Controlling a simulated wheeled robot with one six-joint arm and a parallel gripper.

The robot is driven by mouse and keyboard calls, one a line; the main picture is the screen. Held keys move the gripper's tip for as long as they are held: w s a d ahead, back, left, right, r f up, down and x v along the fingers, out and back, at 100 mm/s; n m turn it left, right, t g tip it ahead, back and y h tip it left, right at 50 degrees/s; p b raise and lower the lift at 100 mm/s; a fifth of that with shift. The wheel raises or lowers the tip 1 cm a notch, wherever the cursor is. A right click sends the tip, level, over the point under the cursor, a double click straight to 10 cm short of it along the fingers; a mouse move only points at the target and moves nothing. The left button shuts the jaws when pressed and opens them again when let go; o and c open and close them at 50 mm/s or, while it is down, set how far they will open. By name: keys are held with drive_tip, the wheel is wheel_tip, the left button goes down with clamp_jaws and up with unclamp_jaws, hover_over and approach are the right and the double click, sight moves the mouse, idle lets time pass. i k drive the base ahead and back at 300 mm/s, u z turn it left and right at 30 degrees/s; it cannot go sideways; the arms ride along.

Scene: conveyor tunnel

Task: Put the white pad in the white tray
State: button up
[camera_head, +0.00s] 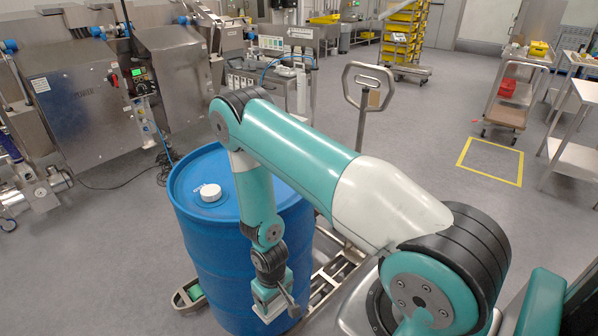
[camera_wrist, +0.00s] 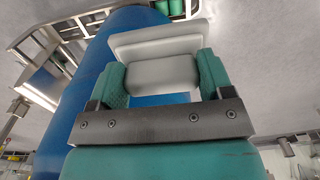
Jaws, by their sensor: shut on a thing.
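My gripper (camera_wrist: 162,80) is shut on a pale block in the wrist view, with one green finger against each side. The block belongs to the white pad (camera_wrist: 155,43), whose wider flat part extends beyond the fingers. In the head view, my gripper (camera_head: 273,297) hangs low in front of the blue drum's near side, and a pale piece of the pad shows at it. The drum fills much of the background behind the pad in the wrist view. I cannot pick out the white tray in either view.
The blue drum (camera_head: 188,235) with a white cap (camera_head: 210,192) stands beside my arm on a metal frame (camera_head: 332,278). An upright metal handle (camera_head: 367,88) rises behind it. Steel machines (camera_head: 85,100) stand at left. A cart (camera_head: 508,100) stands far right. The floor between is open.

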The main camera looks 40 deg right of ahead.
sight(292, 69)
drive_tip(key=z, duration=2.35)
drive_tip(key=i, duration=7.45)
drive_tip(key=u, duration=1.6)
